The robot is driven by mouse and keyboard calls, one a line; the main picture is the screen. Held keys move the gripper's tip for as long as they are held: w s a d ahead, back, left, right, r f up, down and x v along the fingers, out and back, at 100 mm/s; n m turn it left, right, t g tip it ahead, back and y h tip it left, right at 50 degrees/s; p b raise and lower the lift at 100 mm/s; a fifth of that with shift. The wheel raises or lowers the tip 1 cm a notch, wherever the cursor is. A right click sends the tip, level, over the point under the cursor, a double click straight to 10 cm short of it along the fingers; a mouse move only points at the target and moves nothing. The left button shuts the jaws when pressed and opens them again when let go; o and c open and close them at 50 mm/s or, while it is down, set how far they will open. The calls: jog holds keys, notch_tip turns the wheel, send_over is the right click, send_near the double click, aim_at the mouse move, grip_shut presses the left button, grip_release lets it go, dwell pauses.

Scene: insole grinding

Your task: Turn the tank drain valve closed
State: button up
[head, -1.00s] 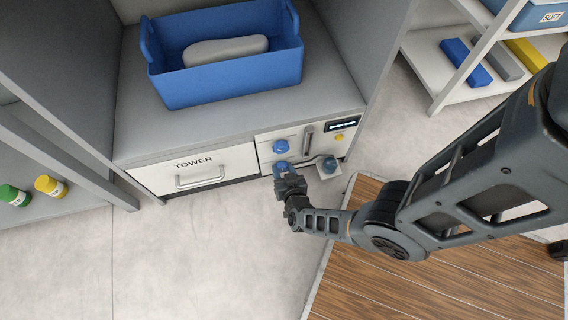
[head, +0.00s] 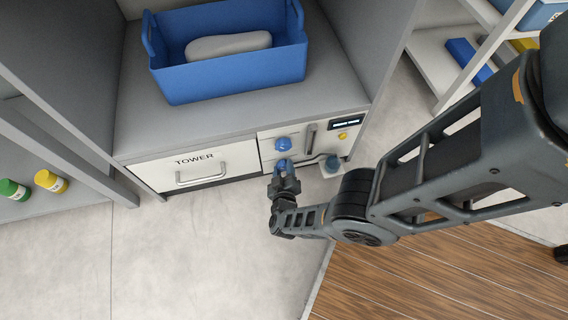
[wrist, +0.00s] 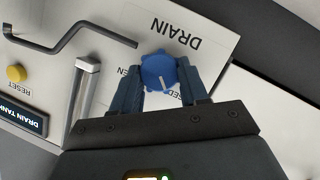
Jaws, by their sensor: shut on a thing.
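The drain valve is a round blue knob (head: 283,144) on the white front panel below the blue tub. In the wrist view the knob (wrist: 159,72) sits beside the upside-down word DRAIN, and its white pointer mark points down in the picture, toward the partly hidden label ending in "ED". Another label ending in "EN" shows at its left. My gripper (head: 284,161) reaches up to the knob from in front of the panel. Its two blue-grey fingers stand on either side of the knob, shut on it. The fingers hide parts of the labels.
A metal handle (wrist: 84,88), a bent dark pipe (wrist: 70,38), a yellow reset button (wrist: 16,73) and a display (wrist: 22,115) share the panel. The TOWER drawer (head: 196,165) is at the left. A wooden platform (head: 430,270) lies at lower right; the floor at left is clear.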

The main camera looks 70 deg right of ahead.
dwell(0.5)
jog(key=o, duration=1.1)
jog(key=shift+c, duration=0.2)
jog(key=shift+a, duration=0.1)
jog(key=p+v, duration=0.2)
jog(key=v, duration=0.5)
jog(key=shift+a+p, duration=0.3)
jog(key=shift+s, duration=0.2)
